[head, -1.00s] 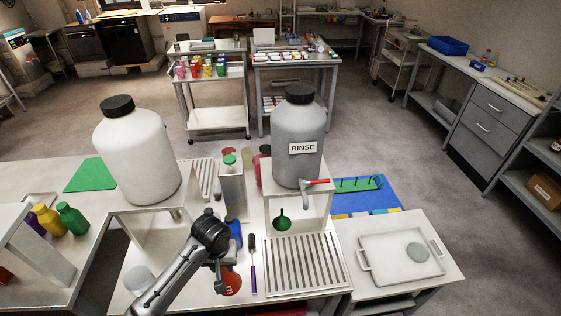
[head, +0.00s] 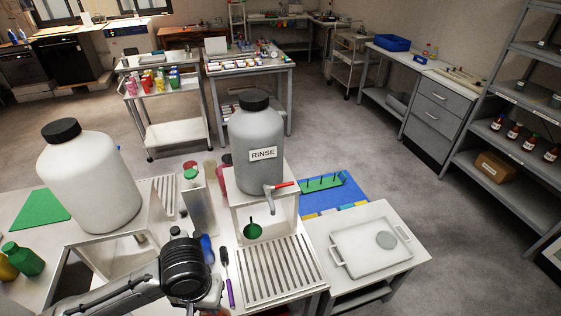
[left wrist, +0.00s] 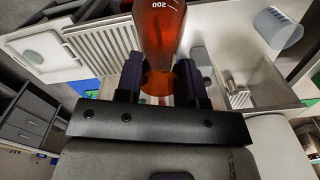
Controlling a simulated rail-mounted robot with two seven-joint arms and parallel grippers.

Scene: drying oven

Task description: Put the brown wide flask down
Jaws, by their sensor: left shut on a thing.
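The brown wide flask (left wrist: 160,28) shows in the left wrist view as amber glass with white graduation marks, one reading 200. My left gripper (left wrist: 162,80) is shut on it, with one dark finger on each side of the glass. In the head view my left wrist (head: 186,268) is low at the bottom, in front of the bench. It hides its fingers and the flask there, so I cannot tell whether the flask touches anything. My right gripper is not in view.
A grey RINSE container (head: 256,150) stands on a raised stand, with a slatted drain rack (head: 275,268) in front. A white container (head: 92,185) is at left. A blue bottle (head: 206,248) and a purple-handled brush (head: 229,285) are close to my wrist. A lidded tray (head: 372,250) is at right.

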